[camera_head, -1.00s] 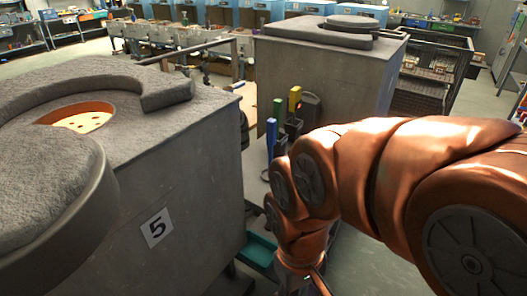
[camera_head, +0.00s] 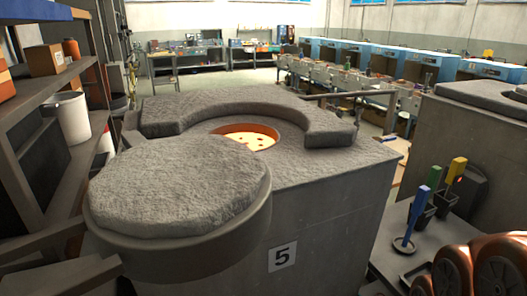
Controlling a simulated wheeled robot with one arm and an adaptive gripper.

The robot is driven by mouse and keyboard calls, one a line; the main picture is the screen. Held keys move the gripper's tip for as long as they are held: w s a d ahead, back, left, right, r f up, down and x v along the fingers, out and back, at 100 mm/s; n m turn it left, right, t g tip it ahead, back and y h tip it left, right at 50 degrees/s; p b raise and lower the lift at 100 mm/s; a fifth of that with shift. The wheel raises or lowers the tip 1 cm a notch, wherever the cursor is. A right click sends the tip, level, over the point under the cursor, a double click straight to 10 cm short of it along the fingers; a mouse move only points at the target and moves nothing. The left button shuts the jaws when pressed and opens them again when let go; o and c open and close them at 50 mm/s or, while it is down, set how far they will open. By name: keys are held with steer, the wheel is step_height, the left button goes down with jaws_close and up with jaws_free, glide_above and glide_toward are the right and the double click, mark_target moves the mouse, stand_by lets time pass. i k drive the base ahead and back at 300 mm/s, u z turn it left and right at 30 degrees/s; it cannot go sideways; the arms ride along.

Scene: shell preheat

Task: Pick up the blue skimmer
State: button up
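The blue skimmer (camera_head: 416,209) stands upright at the lower right, its blue handle up and a dark round disc at its foot. It is in a small black stand beside the numbered furnace. A green-handled tool (camera_head: 434,184) and a yellow-handled tool (camera_head: 455,171) stand just behind and to its right. My orange arm shows in the bottom right corner, just below the skimmer. My gripper is out of view, so its fingers and anything in them are hidden.
A grey furnace marked 5 (camera_head: 340,235) fills the centre, with a glowing round opening (camera_head: 262,142) and its thick round lid (camera_head: 180,185) swung to the front. A shelf with a white bucket (camera_head: 70,118) stands at the left. Another grey furnace (camera_head: 475,135) is at the right.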

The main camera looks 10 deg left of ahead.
mark_target(404, 245)
steer(key=u, duration=1.8)
steer(key=k, duration=0.9)
steer(key=z, duration=0.75)
steer(key=i, duration=0.5)
steer(key=u, duration=0.05)
